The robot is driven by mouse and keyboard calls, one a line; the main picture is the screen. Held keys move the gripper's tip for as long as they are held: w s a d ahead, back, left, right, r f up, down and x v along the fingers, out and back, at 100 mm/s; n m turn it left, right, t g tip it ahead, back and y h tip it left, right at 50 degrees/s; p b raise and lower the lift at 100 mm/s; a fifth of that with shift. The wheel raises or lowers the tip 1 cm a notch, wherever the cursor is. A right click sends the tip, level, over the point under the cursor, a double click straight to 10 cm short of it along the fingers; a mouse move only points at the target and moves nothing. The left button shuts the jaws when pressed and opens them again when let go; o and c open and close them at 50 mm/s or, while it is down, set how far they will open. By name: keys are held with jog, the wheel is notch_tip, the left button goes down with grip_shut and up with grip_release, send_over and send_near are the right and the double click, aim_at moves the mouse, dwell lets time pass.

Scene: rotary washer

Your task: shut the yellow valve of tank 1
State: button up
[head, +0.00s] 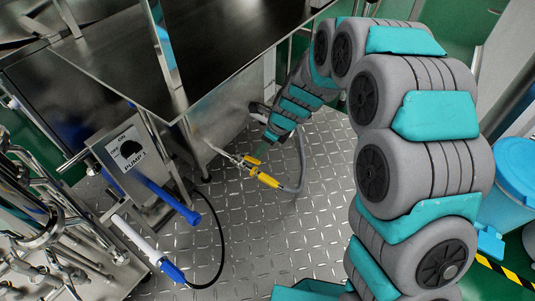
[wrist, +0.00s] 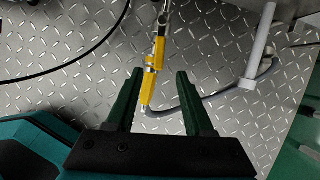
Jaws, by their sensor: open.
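The yellow valve (head: 262,177) sits on a thin metal pipe low beside the steel tank wall, above the metal floor. In the wrist view the yellow valve (wrist: 147,88) has its long handle running roughly in line with the pipe. My gripper (wrist: 160,74) is open, with dark green fingers. The lower part of the handle appears between the two fingers, nearer the left one; I see no clear contact. In the head view my gripper (head: 261,152) is close to the valve, its fingers partly hidden by my arm. No tank number is readable.
A grey hose (wrist: 215,100) curves from the valve area past the right finger. A pump switch box (head: 127,150) stands to the left, with a blue-handled lever (head: 168,193) and a white pipe with a blue tip (head: 148,248). A black cable lies on the floor. The tank (head: 225,125) stands behind.

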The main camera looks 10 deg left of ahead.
aim_at(254, 160)
jog(key=b+x, duration=0.1)
jog(key=x, duration=0.6)
jog(key=shift+a+f, duration=0.15)
jog(key=shift+f, duration=0.05)
grip_shut()
dwell(1.2)
